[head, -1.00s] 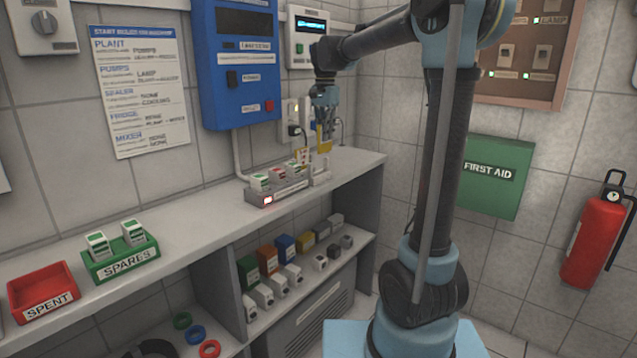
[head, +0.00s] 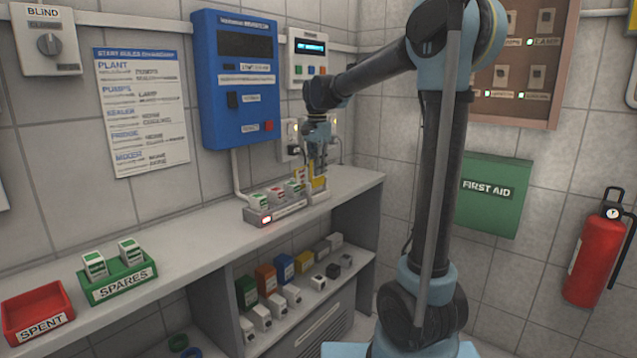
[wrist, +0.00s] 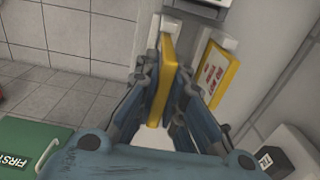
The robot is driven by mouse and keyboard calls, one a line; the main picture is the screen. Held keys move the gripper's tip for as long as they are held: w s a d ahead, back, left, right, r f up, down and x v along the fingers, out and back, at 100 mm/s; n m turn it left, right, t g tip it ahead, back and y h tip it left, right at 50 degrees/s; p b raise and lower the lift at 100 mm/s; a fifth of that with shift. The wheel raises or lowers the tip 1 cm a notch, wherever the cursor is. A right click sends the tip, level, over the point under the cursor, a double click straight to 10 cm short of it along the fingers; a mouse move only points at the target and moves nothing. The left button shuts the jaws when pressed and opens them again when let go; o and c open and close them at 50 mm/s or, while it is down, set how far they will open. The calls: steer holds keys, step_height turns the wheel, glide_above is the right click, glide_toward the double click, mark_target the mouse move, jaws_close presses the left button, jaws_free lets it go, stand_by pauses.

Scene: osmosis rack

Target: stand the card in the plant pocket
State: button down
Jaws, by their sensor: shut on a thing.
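A yellow card (wrist: 163,80) is seen nearly edge-on between the fingers of my gripper (wrist: 172,85) in the wrist view. My gripper (head: 318,168) is shut on it and points down over the right part of the counter in the head view, where the card (head: 318,184) shows as a small yellow patch low by a pale holder (head: 319,196). A second card with a yellow border and red print (wrist: 217,76) stands to the right in the wrist view. I cannot read which pocket is the plant one, nor tell whether the held card's lower edge is inside a pocket.
A grey rack (head: 262,217) with several cartridges and a red light stands just left of my gripper. The green SPARES tray (head: 122,288) and red SPENT tray (head: 40,325) lie farther left on the counter (head: 200,235). A blue wall unit (head: 238,85) hangs behind.

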mark_target(317, 186)
steer(key=shift+f, duration=2)
steer(key=shift+f, duration=0.2)
steer(key=c, duration=1.7)
jaws_free()
steer(key=shift+r, duration=0.1)
step_height(317, 186, up, 17)
steer(key=shift+a+r, duration=0.1)
